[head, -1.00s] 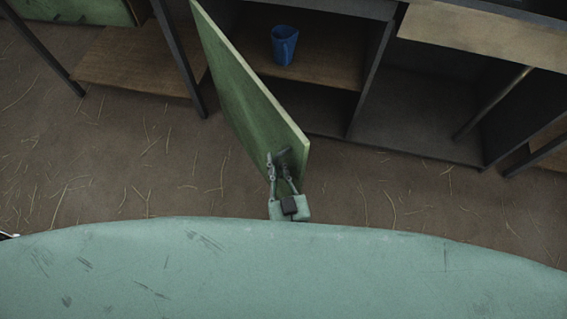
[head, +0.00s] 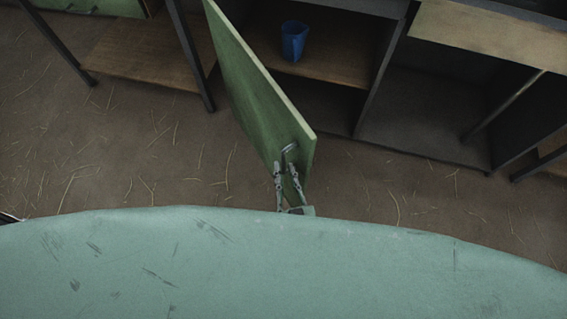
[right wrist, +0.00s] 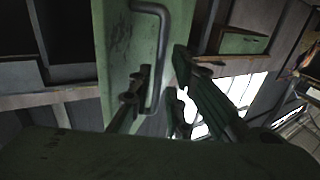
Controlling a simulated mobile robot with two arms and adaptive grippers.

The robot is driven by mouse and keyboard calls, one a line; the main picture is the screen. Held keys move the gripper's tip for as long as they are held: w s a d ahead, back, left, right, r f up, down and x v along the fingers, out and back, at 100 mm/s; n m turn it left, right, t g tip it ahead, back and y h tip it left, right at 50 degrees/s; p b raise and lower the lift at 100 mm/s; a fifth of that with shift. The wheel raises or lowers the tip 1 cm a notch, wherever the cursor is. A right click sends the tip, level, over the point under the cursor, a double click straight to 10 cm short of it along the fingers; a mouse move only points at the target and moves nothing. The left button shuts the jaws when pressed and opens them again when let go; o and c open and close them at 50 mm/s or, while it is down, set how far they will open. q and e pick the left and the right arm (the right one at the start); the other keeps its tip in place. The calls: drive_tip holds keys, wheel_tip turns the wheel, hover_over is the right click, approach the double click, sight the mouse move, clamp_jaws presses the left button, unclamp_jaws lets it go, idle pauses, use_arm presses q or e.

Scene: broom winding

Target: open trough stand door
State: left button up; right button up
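The green trough stand door (head: 255,105) stands swung wide open from the dark stand, its free edge toward me. Its grey bar handle (head: 289,149) is near the free end, and shows large in the right wrist view (right wrist: 163,45). My right gripper (head: 285,169) is at the near end of the door, its fingers spread apart. In the right wrist view the fingers (right wrist: 162,78) are on either side of the lower end of the handle and do not clamp it. Contact with the door cannot be told. My left gripper is not in view.
The stand's open compartment holds a blue cup (head: 294,40) on a wooden shelf (head: 335,62). An empty dark compartment (head: 425,120) is to its right. Dark legs (head: 190,55) stand left of the door. The straw-strewn floor (head: 130,150) is clear.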

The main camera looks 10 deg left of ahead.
drive_tip(key=v, duration=0.8)
drive_tip(key=shift+s+d, duration=0.15)
drive_tip(key=shift+s, duration=0.2)
drive_tip(key=shift+c, duration=0.3)
